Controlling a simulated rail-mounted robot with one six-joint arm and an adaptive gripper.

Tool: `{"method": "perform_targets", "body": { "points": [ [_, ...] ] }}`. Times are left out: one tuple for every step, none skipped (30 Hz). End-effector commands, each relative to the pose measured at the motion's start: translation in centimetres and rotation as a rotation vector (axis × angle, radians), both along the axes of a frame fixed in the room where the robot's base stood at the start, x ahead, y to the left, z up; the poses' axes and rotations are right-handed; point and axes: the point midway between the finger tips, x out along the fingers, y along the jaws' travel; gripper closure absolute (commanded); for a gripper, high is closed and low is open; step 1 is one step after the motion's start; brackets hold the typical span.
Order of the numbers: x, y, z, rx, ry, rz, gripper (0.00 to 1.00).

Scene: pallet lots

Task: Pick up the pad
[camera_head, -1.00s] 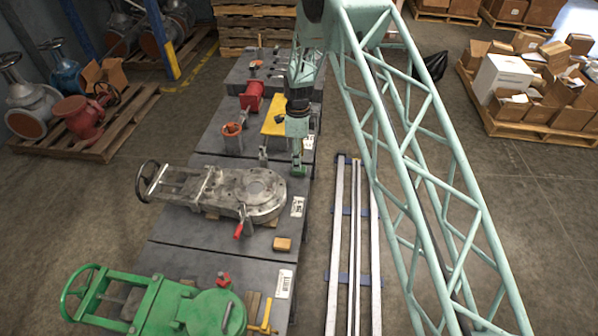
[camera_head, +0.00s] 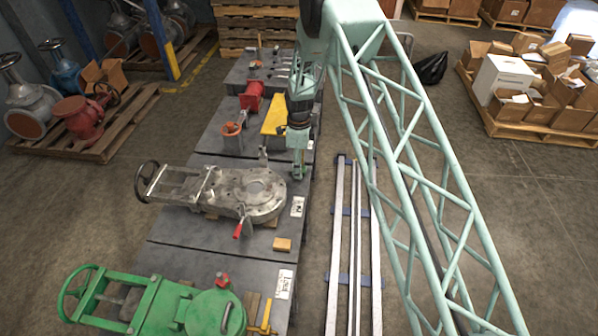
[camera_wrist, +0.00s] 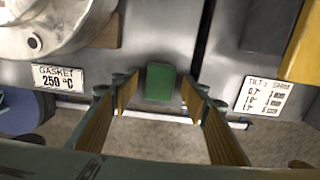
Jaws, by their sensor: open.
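The likely pad is a small green block (camera_wrist: 161,82) near the edge of the grey table, in the middle of the wrist view. My gripper (camera_wrist: 158,98) is open, with one yellow-lined finger on each side of the block in the picture. A gap shows on both sides, and I cannot tell how high the fingertips are above it. In the head view my gripper (camera_head: 299,174) points down at the table's right edge, beyond the grey valve. I cannot tell the block apart from the gripper there.
The grey valve (camera_head: 250,192) with its handwheel lies nearby. A "GASKET 250 °C" label (camera_wrist: 59,78) and a shim label (camera_wrist: 265,97) flank the block. A yellow part (camera_head: 275,116) stands beyond my gripper. A tan block (camera_head: 282,244) and green valve (camera_head: 165,305) are nearer. White rails (camera_head: 355,240) lie on the floor.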

Motion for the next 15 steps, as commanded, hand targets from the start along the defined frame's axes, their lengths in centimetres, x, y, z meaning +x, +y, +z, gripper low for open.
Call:
{"method": "perform_targets", "body": {
  "points": [
    [0.0,0.0,0.0,0.0,0.0,0.0,0.58],
    [0.0,0.0,0.0,0.0,0.0,0.0,0.58],
    [0.0,0.0,0.0,0.0,0.0,0.0,0.58],
    [0.0,0.0,0.0,0.0,0.0,0.0,0.58],
    [0.0,0.0,0.0,0.0,0.0,0.0,0.58],
    [-0.01,0.0,0.0,0.0,0.0,0.0,0.58],
    [-0.01,0.0,0.0,0.0,0.0,0.0,0.58],
    [-0.01,0.0,-0.01,0.0,0.0,0.0,0.6],
    [-0.01,0.0,-0.01,0.0,0.0,0.0,0.64],
    [-0.01,0.0,-0.01,0.0,0.0,0.0,0.67],
    [-0.01,0.0,-0.01,0.0,0.0,0.0,0.69],
    [-0.01,0.0,-0.01,0.0,0.0,0.0,0.73],
    [-0.01,0.0,-0.01,0.0,0.0,0.0,0.76],
    [-0.01,0.0,-0.01,0.0,0.0,0.0,0.79],
    [-0.01,0.0,-0.01,0.0,0.0,0.0,0.82]
  ]
}}
